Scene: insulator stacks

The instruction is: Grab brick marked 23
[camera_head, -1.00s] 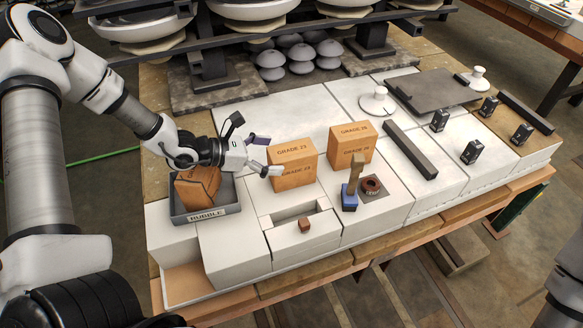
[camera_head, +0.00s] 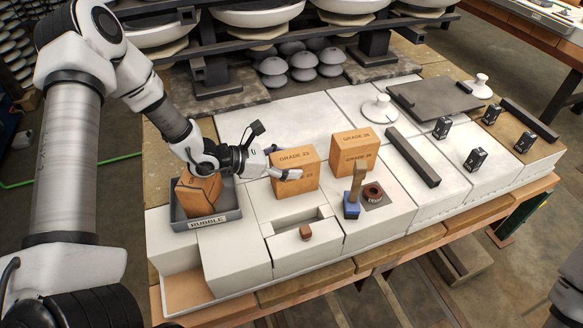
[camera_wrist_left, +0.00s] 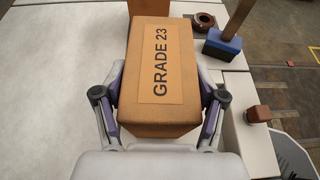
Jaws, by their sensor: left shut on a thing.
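The brick marked GRADE 23 (camera_head: 296,178) is an orange-tan block standing on the white table blocks, left of the brick marked 26. My left gripper (camera_head: 284,172) is at its left end, with its fingers along the brick's sides. In the left wrist view the GRADE 23 label (camera_wrist_left: 161,62) faces up the picture, and the fingers of my left gripper (camera_wrist_left: 160,112) are shut on both sides of the brick. It appears to rest on the surface. My right gripper is not in view.
The brick marked 26 (camera_head: 353,152) stands close on the right. A blue brush (camera_head: 351,205), a brown ring (camera_head: 373,192) and a small brown cube (camera_head: 305,232) are nearby in front.

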